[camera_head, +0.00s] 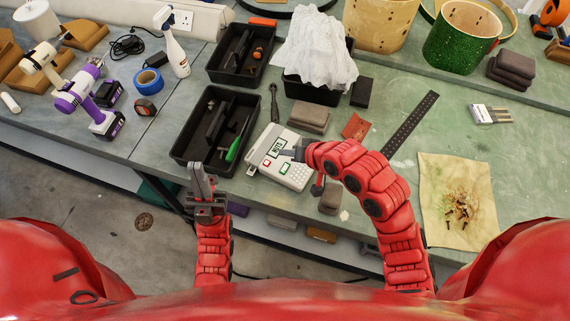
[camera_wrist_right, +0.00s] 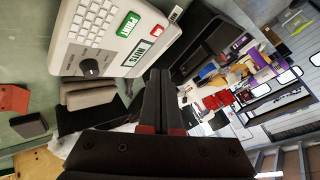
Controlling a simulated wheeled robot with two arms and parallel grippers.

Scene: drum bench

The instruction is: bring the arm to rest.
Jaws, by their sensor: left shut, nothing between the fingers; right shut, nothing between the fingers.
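My right arm reaches in from the lower right, and my right gripper (camera_head: 284,153) is over the pale label maker (camera_head: 294,176). In the right wrist view the right gripper (camera_wrist_right: 161,78) has its fingers together and empty, beside the edge of the label maker (camera_wrist_right: 103,40). Its screen reads "NUTS", with a green PRINT button, a red button and a dark knob. I cannot tell whether the fingers touch it. My left gripper (camera_head: 195,168) is shut and empty, in front of the near black tray's lower edge.
A black tray (camera_head: 177,151) holds a green-handled tool. Another tray (camera_head: 213,70) and a cloth-covered bin (camera_head: 312,92) stand behind it. Grey blocks (camera_head: 309,117), a dark perforated strip (camera_head: 411,124) and a stained cloth (camera_head: 430,185) lie to the right. Purple drills (camera_head: 78,92) are at left.

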